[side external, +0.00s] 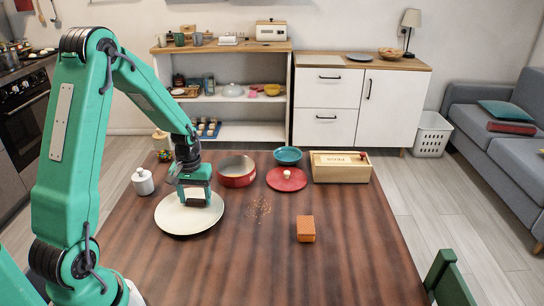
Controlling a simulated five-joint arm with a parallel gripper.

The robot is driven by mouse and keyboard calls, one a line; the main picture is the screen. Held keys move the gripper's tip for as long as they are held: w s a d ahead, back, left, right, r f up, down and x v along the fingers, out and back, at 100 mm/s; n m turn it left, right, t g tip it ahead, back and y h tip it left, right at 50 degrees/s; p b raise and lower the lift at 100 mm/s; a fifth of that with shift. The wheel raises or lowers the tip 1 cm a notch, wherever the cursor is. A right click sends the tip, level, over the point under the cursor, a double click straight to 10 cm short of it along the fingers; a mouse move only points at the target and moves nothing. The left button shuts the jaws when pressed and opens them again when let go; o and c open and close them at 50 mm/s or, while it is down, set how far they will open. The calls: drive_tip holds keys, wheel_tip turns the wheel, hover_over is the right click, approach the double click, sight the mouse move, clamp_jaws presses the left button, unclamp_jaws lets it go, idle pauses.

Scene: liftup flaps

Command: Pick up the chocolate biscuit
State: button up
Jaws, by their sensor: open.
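My gripper (193,196) is open, low over the white plate (175,222) on the left part of the table. A dark piece shows at its lower edge; I cannot tell whether this is a fingertip or a chocolate biscuit under it. No chocolate biscuit can be made out clearly. An orange-brown block (306,229) lies apart on the table, right of the plate; its kind is unclear. Small brown crumbs (259,208) are scattered between the plate and the block.
Behind the plate stand a red pot (237,177), a red lid (286,180) with a pale knob, a blue bowl (288,156) and a wooden box (340,168). A white jar (143,182) stands left of the plate. The front right of the table is clear.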

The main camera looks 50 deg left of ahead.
sight(196, 200)
drive_tip(key=shift+f, duration=0.15)
idle(0.3)
drive_tip(key=c, duration=0.6)
wheel_tip(196, 200, up, 2)
wheel_tip(196, 200, up, 2)
drive_tip(key=shift+r, duration=0.15)
drive_tip(key=d+r, duration=0.2)
drive_tip(key=d, duration=0.2)
drive_tip(key=d+r, duration=0.2)
drive_tip(key=d, duration=0.1)
drive_tip(key=d+r, duration=0.2)
drive_tip(key=d, duration=0.2)
drive_tip(key=shift+s+d+r, duration=0.25)
drive_tip(key=shift+d+r, duration=0.1)
drive_tip(key=shift+w+a, duration=0.1)
